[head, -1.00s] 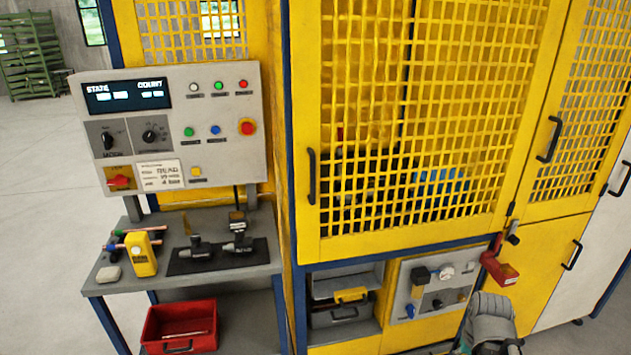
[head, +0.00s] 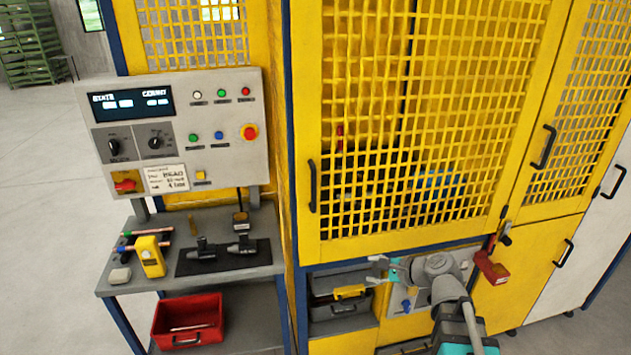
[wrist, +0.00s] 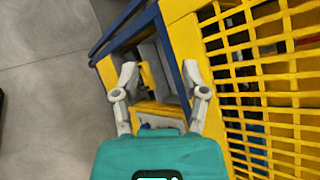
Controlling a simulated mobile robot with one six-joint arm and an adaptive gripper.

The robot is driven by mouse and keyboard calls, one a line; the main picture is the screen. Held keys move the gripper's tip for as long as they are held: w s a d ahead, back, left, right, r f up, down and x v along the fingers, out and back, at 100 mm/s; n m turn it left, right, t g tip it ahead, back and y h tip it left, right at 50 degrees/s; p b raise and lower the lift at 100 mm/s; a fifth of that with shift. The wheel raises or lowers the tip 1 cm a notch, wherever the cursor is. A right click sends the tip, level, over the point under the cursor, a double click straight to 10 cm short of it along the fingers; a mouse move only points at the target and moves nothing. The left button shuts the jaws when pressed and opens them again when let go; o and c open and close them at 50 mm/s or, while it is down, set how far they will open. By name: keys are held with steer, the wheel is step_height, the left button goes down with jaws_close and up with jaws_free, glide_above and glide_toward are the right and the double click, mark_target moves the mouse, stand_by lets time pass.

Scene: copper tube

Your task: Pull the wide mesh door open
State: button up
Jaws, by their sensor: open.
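The wide yellow mesh door (head: 306,230) stands shut in its blue frame in the head view. Its black handle (head: 312,186) is upright on the door's left edge. In the wrist view the door's mesh (wrist: 262,70) fills the right side, and I cannot make out the handle there. My gripper (head: 376,272) is in front of the cabinet just below the door, to the right of and lower than the handle, apart from it. In the wrist view its two grey fingers (wrist: 165,82) are spread with nothing between them.
Left of the door stand a control panel (head: 215,100) and a bench (head: 120,282) with tools. A red bin (head: 187,322) sits below the bench. A red padlock-like part (head: 491,267) hangs by the door's lower right corner. A narrower mesh door (head: 575,200) is at right.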

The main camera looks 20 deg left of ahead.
steer(key=w+a+r+m+t+y+p, duration=0.1)
steer(key=a+r+m+y+p, duration=0.1)
steer(key=r+m, duration=0.3)
steer(key=w+a+r+m+t+y+p, duration=0.2)
steer(key=a+r+m, duration=0.3)
steer(key=r, duration=0.4)
steer(key=shift+r+m+y, duration=0.15)
steer(key=shift+m+y, duration=0.25)
steer(key=shift+y, duration=0.2)
steer(key=shift+w+a, duration=0.1)
glide_above(315, 210)
steer(key=shift+w+a, duration=0.3)
steer(key=shift+w, duration=0.05)
jaws_close()
steer(key=shift+d, duration=0.1)
